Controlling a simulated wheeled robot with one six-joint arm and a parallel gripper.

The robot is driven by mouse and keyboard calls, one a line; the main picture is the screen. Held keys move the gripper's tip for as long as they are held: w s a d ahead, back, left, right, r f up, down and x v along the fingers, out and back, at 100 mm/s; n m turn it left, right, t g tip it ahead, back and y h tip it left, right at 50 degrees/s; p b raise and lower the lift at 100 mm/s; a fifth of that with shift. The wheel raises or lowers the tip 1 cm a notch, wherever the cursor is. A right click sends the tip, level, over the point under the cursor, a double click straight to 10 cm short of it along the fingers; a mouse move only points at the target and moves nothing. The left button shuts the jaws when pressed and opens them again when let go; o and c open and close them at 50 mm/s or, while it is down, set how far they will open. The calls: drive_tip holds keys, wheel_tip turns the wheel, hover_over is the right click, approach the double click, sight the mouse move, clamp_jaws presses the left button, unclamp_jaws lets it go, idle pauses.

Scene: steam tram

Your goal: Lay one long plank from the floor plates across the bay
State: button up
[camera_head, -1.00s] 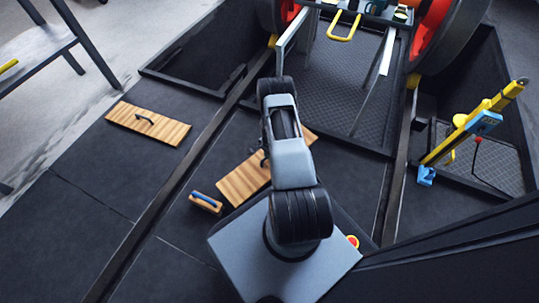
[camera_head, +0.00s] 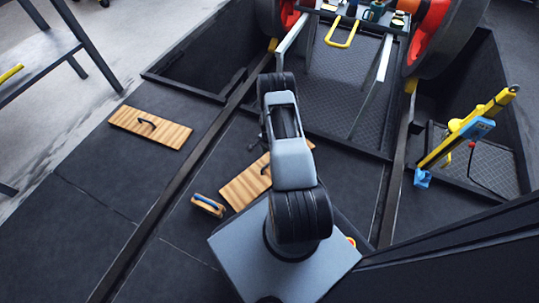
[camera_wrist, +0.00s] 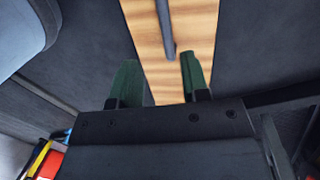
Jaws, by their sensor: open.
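One wooden plank (camera_head: 150,127) with a dark handle lies on the floor plates at the left. A second plank (camera_head: 240,187) lies near my base, partly hidden behind my arm in the head view. In the wrist view a plank (camera_wrist: 150,30) with its dark bar handle (camera_wrist: 164,25) fills the upper middle. My gripper (camera_wrist: 158,80) is open, its two green fingers apart on either side of the handle's near end, over the plank. I cannot tell how far above the handle the fingers are. The bay (camera_head: 335,95) with a patterned floor lies ahead, beyond my arm.
A small wooden block with a blue handle (camera_head: 208,204) lies left of the near plank. Dark rails (camera_head: 175,195) run along the floor. An open pit (camera_head: 205,70) is at the upper left, and a yellow and blue stand (camera_head: 465,135) at the right. A dark bench (camera_head: 40,60) stands far left.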

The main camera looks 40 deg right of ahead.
drive_tip(key=w+a+r+n+t+p, duration=0.1)
drive_tip(key=a+r+n, duration=0.15)
drive_tip(key=r, duration=0.85)
drive_tip(key=w+a+r+n+h+p, duration=0.1)
drive_tip(key=a+r+n, duration=0.15)
drive_tip(key=r, duration=0.85)
drive_tip(key=w+a+r+n+t+p, duration=0.1)
drive_tip(key=w+a+r+n, duration=0.15)
drive_tip(key=r, duration=0.85)
drive_tip(key=s+a+r+n+t, duration=0.2)
drive_tip(key=s+a+r+n, duration=0.7)
drive_tip(key=s+a+r, duration=0.4)
drive_tip(key=s+r, duration=0.2)
drive_tip(key=s, duration=0.2)
drive_tip(key=shift+a+r, duration=0.2)
drive_tip(key=shift+n, duration=0.25)
